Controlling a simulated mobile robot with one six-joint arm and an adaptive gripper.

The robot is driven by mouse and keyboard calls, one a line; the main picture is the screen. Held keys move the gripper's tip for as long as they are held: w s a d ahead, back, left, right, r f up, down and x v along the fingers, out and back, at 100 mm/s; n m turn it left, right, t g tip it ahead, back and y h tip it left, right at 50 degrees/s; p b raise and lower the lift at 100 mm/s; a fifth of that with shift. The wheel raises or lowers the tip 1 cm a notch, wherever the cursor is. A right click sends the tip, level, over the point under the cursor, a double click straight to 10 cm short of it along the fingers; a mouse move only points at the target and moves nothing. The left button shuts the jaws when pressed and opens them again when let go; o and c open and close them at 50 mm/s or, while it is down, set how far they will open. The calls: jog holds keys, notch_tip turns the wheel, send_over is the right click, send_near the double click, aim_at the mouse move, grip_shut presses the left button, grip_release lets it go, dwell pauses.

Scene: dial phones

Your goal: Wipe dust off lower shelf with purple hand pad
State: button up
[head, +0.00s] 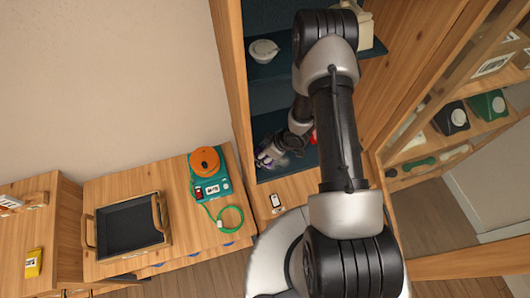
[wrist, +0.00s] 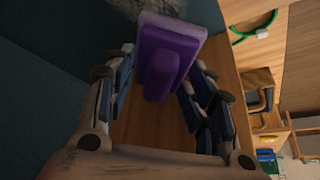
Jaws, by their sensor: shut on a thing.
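My gripper (head: 268,154) reaches into the open wooden cabinet, low over the dark blue lower shelf (head: 302,163). In the wrist view my gripper (wrist: 160,88) is shut on the purple hand pad (wrist: 178,38), holding it by its handle between the fingers. The pad's paler face points away from the palm. The dark shelf surface (wrist: 40,95) fills the left of the wrist view. A grey, dusty-looking patch (wrist: 125,7) shows beside the pad at the top edge. I cannot tell whether the pad touches the shelf. My arm hides part of the shelf.
A red thing shows partly behind my arm. A teal and orange dial phone (head: 207,175) with a green cord and a black tray (head: 127,228) sit on the left counter. A small white device (head: 276,201) lies before the shelf.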

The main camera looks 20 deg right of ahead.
jog(key=shift+a+r, duration=0.15)
jog(key=shift+a, duration=0.1)
jog(key=shift+r+p, duration=2.45)
jog(key=shift+r, duration=0.45)
jog(key=shift+r, duration=0.1)
notch_tip(320, 180, up, 3)
jog(key=p, duration=0.2)
jog(key=shift+p, duration=0.35)
jog(key=shift+s+f, duration=0.1)
jog(key=shift+f, duration=0.15)
